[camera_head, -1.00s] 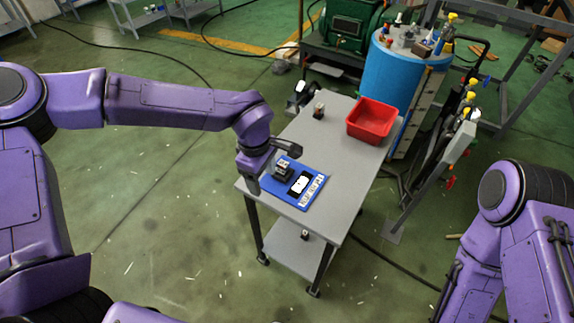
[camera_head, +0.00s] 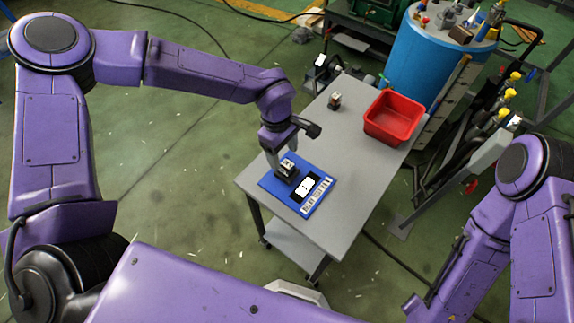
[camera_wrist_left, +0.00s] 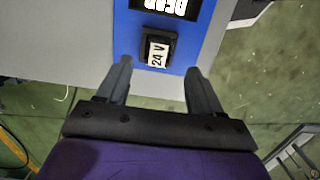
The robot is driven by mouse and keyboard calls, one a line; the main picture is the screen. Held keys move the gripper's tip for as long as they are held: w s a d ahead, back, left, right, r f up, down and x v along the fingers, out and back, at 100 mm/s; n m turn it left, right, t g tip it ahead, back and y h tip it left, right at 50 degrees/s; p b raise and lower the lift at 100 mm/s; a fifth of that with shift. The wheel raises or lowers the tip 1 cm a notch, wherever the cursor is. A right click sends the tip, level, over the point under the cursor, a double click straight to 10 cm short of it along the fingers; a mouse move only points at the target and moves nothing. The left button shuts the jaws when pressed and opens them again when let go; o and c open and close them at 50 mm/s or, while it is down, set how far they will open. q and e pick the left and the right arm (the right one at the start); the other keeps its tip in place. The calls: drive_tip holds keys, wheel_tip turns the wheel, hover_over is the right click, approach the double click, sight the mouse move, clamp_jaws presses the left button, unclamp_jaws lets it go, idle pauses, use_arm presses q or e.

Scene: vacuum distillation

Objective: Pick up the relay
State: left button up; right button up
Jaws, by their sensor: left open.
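The relay, a small black block with a white label, sits on a blue mat (camera_head: 268,185) at the near left of the grey table; I see it in the head view (camera_head: 288,174). In the left wrist view the relay (camera_wrist_left: 157,50) shows the label "24 V" and lies just beyond and between the fingertips. My left gripper (camera_head: 284,156) is open, pointing down over the relay. Its two fingers (camera_wrist_left: 158,68) are apart with nothing between them but the view of mat and relay. My right arm shows at the right, but its gripper is out of view.
A similar small dark block (camera_head: 335,102) stands farther back on the table (camera_head: 345,150). A red bin (camera_head: 393,118) is at the back right. A black and white printed panel lies on the mat beside the relay. A blue drum (camera_head: 432,62) stands behind the table.

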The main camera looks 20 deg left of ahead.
sight(288, 164)
use_arm(q)
drive_tip(key=f, duration=0.2)
drive_tip(key=d+f+p, duration=0.1)
drive_tip(key=f, duration=0.1)
drive_tip(key=shift+d+f, duration=0.2)
drive_tip(key=shift+f, duration=0.4)
drive_tip(key=c, duration=1.1)
drive_tip(key=shift+r, duration=0.55)
drive_tip(key=shift+c, duration=0.3)
drive_tip(key=shift+w+r+b, duration=0.1)
drive_tip(key=shift+r+b, duration=0.55)
drive_tip(key=shift+r, duration=0.1)
drive_tip(key=s+a+r+b, duration=0.1)
drive_tip(key=s+a+r, duration=0.5)
drive_tip(key=s+r, duration=0.4)
drive_tip(key=s, duration=0.3)
drive_tip(key=shift+r, duration=0.25)
